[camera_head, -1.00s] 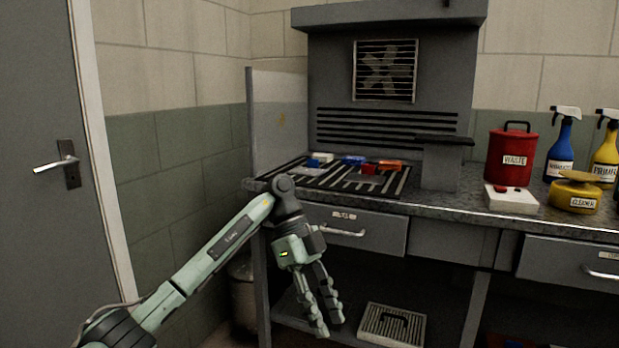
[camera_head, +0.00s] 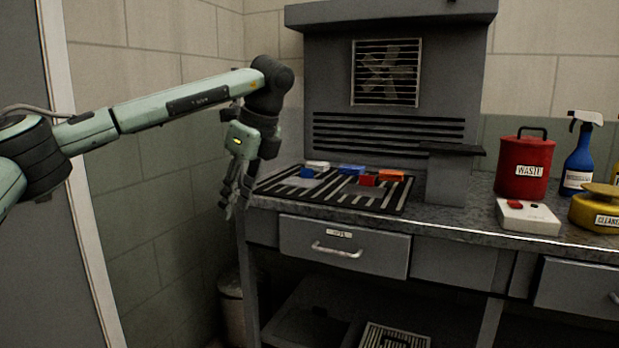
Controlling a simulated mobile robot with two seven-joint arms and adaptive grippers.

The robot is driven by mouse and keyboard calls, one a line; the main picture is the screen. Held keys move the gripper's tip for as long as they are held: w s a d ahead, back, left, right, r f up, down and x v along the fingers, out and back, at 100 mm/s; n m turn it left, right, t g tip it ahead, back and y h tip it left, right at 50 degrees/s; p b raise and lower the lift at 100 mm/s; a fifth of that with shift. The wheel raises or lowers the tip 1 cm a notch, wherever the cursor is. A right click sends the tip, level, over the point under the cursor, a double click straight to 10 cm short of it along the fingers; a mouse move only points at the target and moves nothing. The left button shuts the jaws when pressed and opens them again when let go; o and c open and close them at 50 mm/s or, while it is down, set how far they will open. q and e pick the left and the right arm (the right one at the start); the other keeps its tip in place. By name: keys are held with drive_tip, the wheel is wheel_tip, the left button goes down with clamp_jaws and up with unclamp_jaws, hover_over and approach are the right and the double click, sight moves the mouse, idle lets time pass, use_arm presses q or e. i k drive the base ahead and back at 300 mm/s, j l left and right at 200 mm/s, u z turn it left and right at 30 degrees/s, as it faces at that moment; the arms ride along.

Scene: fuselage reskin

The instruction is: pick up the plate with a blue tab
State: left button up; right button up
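Several small blocks or tabs lie on the black-and-grey slatted mat (camera_head: 390,201) on the workbench. A blue tab (camera_head: 352,169) is near the mat's back middle. A smaller blue piece (camera_head: 307,172) is at the left, beside a white one (camera_head: 317,165). A red tab (camera_head: 367,180) and an orange tab (camera_head: 391,175) are to the right. Which plate each tab belongs to is too small to tell. My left gripper (camera_head: 236,205) hangs fingers down at the bench's left end, left of the mat. Its fingers look apart and empty. My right gripper is out of view.
A grey hood with a fan grille (camera_head: 386,72) stands behind the mat. A grey post with a flat top (camera_head: 447,180) is at the mat's right. Further right are a red waste can (camera_head: 524,167), a white box with a red button (camera_head: 528,217) and a blue spray bottle (camera_head: 579,160).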

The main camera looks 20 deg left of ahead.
sight(307, 181)
drive_tip(key=i, duration=1.65)
